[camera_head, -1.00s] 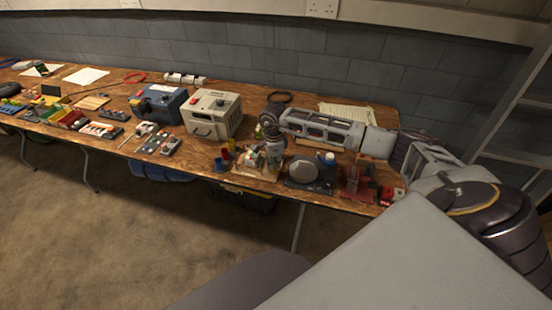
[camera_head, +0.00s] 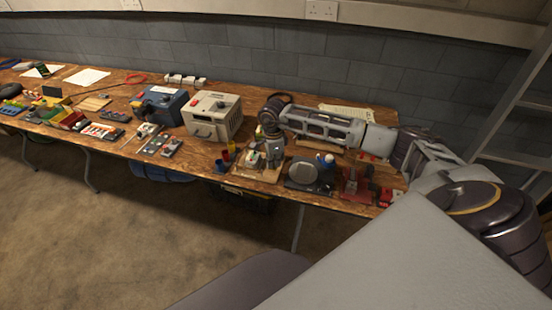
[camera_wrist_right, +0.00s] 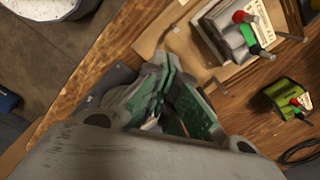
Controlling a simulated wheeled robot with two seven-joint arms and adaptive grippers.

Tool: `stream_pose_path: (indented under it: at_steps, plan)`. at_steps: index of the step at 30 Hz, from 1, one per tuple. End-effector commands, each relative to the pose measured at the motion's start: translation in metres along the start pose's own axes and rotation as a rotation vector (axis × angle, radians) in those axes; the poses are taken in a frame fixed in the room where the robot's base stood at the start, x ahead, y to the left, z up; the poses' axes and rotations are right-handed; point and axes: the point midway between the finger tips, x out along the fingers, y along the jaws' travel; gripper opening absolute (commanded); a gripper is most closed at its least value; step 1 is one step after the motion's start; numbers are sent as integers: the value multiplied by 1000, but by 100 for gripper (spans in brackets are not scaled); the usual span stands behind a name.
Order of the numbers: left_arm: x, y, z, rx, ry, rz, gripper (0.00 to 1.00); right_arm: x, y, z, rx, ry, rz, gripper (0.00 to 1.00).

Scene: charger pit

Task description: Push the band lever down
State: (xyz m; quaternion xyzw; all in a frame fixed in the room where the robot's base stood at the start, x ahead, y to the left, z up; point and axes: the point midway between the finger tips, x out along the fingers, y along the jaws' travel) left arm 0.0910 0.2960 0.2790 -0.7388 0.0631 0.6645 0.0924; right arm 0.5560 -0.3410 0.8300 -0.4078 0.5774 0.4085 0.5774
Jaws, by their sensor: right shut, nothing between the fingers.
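My right gripper (camera_head: 274,158) points down over a wooden board (camera_head: 246,174) near the table's front edge. A pale metal box with a red and a green terminal (camera_wrist_right: 228,32) is fixed on that board. A small grey peg (camera_wrist_right: 173,38) stands at the board's near corner. I cannot tell for certain which part is the band lever. The gripper partly hides the board in the head view. My left gripper is out of view.
A cream box (camera_head: 213,116) and a blue box (camera_head: 158,103) stand to the left. A dark unit with a round grey top (camera_head: 303,173) and a red stand (camera_head: 356,185) are close on the right. A green block with terminals (camera_wrist_right: 288,94) lies past the board.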

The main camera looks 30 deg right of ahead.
Motion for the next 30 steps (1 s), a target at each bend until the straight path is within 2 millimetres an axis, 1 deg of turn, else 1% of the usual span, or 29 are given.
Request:
stream_pose_path:
  at_steps: [30]
  plan:
    - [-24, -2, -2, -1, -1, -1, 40, -44, 0, 0, 1, 0, -1, 0]
